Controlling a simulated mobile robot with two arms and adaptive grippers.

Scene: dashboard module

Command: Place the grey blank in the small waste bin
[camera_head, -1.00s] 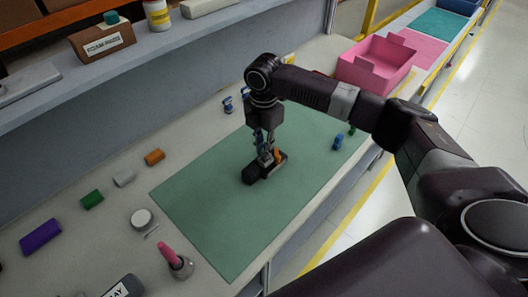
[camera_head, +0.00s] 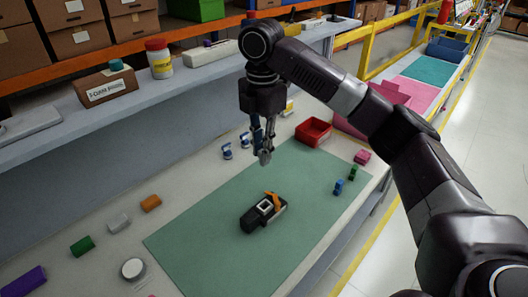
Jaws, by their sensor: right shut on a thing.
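My right gripper (camera_head: 263,150) is shut and hangs above the far end of the green mat, clear of the table. A small grey piece, which looks like the grey blank (camera_head: 265,158), is at its fingertips; its outline is hard to separate from the fingers. The black module (camera_head: 252,219) lies on the mat below, with a pale square opening and an orange part on it. A small red bin (camera_head: 313,132), which looks like the waste bin, stands to the right of the gripper, beyond the mat. My left gripper is not in view.
Blue and white parts (camera_head: 227,151) stand left of the gripper. A shelf (camera_head: 190,82) runs behind.

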